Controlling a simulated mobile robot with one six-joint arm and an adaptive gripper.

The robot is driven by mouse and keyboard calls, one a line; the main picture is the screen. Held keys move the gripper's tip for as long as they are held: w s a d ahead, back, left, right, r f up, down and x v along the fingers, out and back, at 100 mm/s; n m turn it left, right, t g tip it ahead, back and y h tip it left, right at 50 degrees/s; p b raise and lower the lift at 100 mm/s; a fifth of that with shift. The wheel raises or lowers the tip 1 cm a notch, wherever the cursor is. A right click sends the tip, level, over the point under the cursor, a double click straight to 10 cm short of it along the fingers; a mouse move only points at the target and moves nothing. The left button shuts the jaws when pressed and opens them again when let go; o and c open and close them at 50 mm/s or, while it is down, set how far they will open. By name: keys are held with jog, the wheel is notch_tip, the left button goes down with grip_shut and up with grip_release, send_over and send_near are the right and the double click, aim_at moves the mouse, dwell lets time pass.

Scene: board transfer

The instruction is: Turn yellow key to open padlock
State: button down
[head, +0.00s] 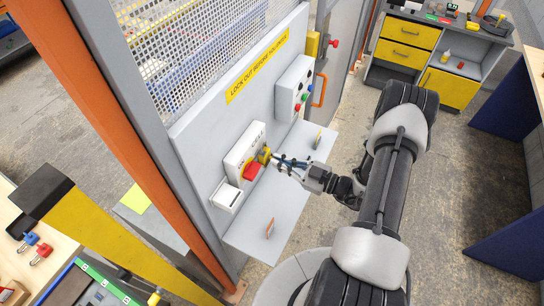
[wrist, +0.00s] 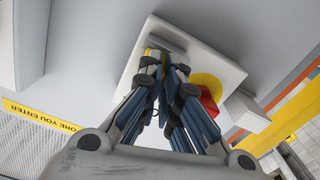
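A white box (head: 242,150) is fixed to the grey panel, with a red part (head: 251,171) on its front. In the wrist view the red part (wrist: 209,100) sits against a yellow disc. A small yellow piece (head: 264,155), which looks like the yellow key, stands out from the box above the red part. My gripper (head: 272,158) reaches in from the right, its fingertips at this piece. In the wrist view the fingers (wrist: 164,62) come together with a bit of yellow between them. They hide most of the key. I cannot make out the padlock or the key's turn angle.
A grey shelf (head: 248,236) juts out below the box and carries small upright tags. A second box with buttons (head: 293,88) is to the right on the panel. An orange post (head: 108,120) and a yellow beam (head: 110,250) stand at left.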

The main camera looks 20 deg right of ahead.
jog(key=c, duration=1.7)
grip_release()
